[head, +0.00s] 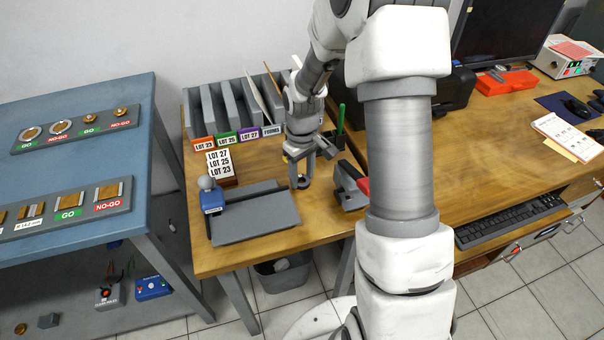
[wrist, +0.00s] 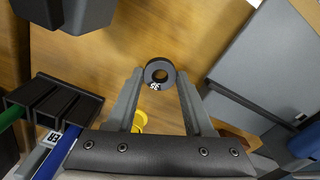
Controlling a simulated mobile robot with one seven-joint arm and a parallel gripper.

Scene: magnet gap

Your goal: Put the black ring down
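In the head view my gripper (head: 299,184) points down over the wooden desk (head: 326,232), to the right of a grey mat (head: 258,224). I cannot tell whether the ring touches the desk.
A blue device with a grey knob (head: 212,200) stands at the mat's left. A grey and red block-like tool (head: 349,186) is close to my gripper's right. A yellow object (wrist: 139,121) and a black pen holder (wrist: 52,101) are near the fingers. Lot-labelled dividers (head: 228,110) stand behind.

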